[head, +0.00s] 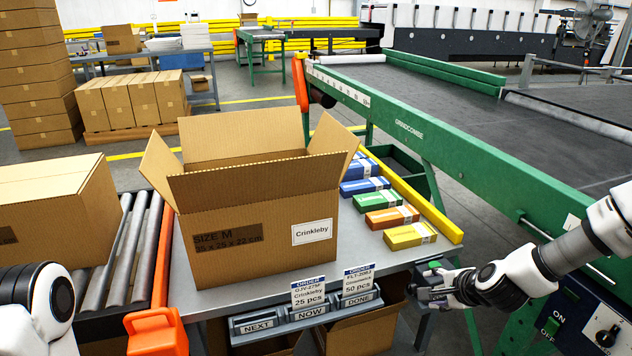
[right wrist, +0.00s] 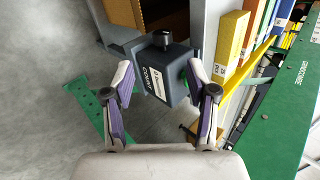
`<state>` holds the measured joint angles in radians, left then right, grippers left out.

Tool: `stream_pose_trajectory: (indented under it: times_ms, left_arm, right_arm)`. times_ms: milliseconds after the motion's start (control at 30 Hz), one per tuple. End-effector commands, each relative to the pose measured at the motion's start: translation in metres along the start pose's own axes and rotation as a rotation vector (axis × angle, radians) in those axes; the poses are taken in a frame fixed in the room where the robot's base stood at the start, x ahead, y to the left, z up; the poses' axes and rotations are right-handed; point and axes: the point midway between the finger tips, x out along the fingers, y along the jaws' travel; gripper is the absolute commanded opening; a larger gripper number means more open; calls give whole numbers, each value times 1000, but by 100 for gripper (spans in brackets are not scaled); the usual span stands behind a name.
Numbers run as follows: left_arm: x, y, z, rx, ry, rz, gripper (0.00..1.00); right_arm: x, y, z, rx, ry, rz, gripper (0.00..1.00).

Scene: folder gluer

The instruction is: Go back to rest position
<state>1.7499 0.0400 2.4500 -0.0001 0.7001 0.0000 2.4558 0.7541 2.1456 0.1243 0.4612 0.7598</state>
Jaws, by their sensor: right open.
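My right gripper (head: 440,286) is at the right front of the grey table (head: 355,240), beside a small dark box with a green button (head: 433,265). In the right wrist view the gripper (right wrist: 160,90) has its two fingers spread. The dark box (right wrist: 172,86), lettered "COUNT", lies ahead of and between the fingertips. I cannot tell whether a finger touches it. Nothing is held. My left arm shows only as a white link at the lower left; its gripper is out of view.
An open carton (head: 265,240) labelled Crinkleby stands on the table. Several coloured packs (head: 391,217) lie right of it by a yellow rail (head: 410,190). An order rack (head: 305,316) hangs at the front edge. The green-framed conveyor (head: 450,150) borders the right; a closed carton (head: 60,215) sits on rollers left.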

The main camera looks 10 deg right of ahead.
Motion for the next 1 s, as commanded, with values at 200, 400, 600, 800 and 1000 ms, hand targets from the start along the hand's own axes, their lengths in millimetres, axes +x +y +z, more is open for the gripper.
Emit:
stream_pose_trajectory:
  times_ms: [200,400,600,800,1000]
  left_arm:
    - [0,0,0,0,0,0,43]
    - [0,0,0,0,0,0,43]
    - [0,0,0,0,0,0,43]
    - [0,0,0,0,0,0,43]
    - [-70,0,-1,0,1,0,43]
  right_arm:
    - [29,83,18,-120,4,201,58]
    - [28,234,73,-478,-92,530,58]
    - [-10,339,111,-904,-289,716,58]
    - [-44,368,131,-1420,-530,665,58]
    - [-91,318,135,-1483,-546,643,58]
